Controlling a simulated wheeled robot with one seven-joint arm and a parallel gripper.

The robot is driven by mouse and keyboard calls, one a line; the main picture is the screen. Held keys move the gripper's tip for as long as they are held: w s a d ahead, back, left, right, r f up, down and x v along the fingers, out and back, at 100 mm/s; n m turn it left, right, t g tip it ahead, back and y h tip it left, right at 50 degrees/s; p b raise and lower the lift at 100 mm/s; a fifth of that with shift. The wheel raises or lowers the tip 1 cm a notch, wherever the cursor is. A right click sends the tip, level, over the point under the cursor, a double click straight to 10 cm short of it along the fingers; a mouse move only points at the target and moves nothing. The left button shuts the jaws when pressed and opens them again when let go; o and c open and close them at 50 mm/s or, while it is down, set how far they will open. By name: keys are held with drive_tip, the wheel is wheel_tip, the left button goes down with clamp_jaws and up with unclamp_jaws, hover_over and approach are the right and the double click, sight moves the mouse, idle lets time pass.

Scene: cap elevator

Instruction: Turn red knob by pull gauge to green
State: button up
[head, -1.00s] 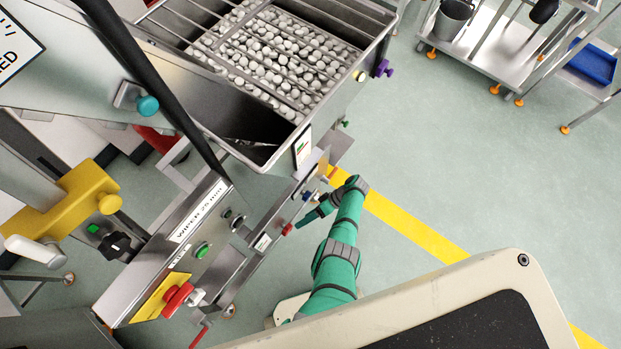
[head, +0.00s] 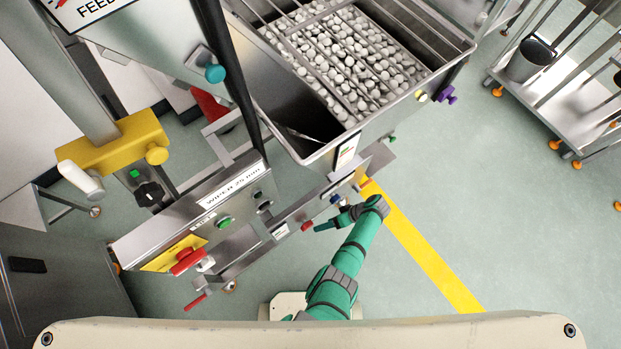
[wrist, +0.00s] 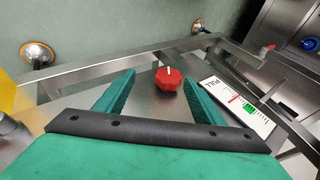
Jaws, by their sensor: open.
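The red knob (wrist: 169,78) is a lobed knob with a short white mark, on a metal panel in the wrist view. A white gauge plate (wrist: 240,106) marked PULL, with a red and a green patch, lies just right of it. My gripper (wrist: 160,76) is open, its green fingers on either side of the knob's near side. Whether they touch it I cannot tell. In the head view the small red knob (head: 307,226) sits on the machine's front rail, with my gripper (head: 323,225) close at its right.
A red emergency button (head: 187,260) and a green button (head: 224,222) are on the panel to the left. The hopper (head: 300,155) of white caps overhangs behind. A metal bar (wrist: 130,68) crosses beyond the knob. Open floor lies to the right.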

sight(308, 227)
drive_tip(key=s+a+r+n+t+h, duration=0.2)
drive_tip(key=s+a+r+t+h, duration=0.2)
drive_tip(key=a+r+t+h, duration=0.15)
drive_tip(key=shift+g+h, duration=0.35)
drive_tip(key=x, duration=0.6)
drive_tip(key=a+x, duration=0.1)
drive_tip(key=x, duration=0.3)
drive_tip(key=shift+w, duration=0.1)
drive_tip(key=c, duration=1.1)
